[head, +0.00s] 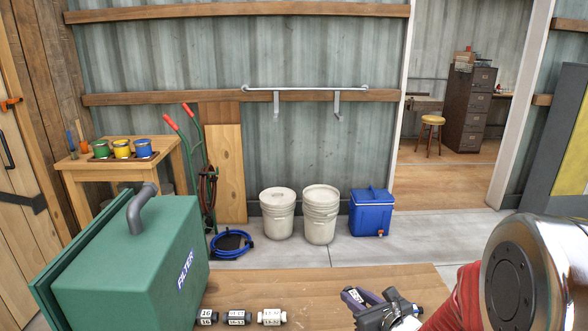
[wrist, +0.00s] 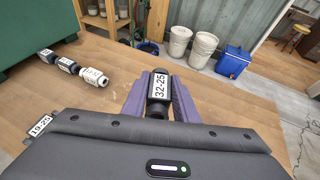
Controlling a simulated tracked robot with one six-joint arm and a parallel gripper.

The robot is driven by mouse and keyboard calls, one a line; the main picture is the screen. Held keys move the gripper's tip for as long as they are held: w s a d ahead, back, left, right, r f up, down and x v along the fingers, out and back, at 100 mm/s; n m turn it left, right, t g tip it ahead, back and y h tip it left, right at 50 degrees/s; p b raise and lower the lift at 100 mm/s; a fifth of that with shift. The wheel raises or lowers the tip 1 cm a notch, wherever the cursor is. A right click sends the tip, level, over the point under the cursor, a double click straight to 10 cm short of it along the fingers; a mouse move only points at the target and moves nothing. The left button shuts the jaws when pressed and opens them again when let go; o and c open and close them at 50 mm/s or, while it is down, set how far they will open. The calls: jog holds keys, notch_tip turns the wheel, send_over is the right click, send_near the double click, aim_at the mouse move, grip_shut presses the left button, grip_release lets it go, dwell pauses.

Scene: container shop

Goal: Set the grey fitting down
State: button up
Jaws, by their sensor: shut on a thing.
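My gripper (wrist: 158,85) has purple fingers and is shut on the grey fitting (wrist: 159,92), a dark cylinder with a white label reading 32-25. In the wrist view the fitting stands out between the fingers, over the wooden table. I cannot tell whether it touches the top. In the head view my gripper (head: 366,297) is at the table's right end, and the fitting is mostly hidden there by the fingers. The wooden table (head: 330,285) has bare wood left of my gripper.
A row of labelled fittings lies on the table: a black one (head: 206,317), a dark grey one (head: 236,318) and a white one (head: 270,317). A green filter box (head: 130,262) stands at the left. A tag reading 19-20 (wrist: 40,126) shows beside my gripper.

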jog(key=shift+w+r+m+h, duration=0.15)
jog(key=shift+r+m+h, duration=0.05)
jog(key=shift+r, duration=0.3)
jog(key=shift+w+r+m+h, duration=0.15)
jog(key=shift+r+m+h, duration=0.05)
jog(key=shift+r, duration=0.25)
dwell(0.6)
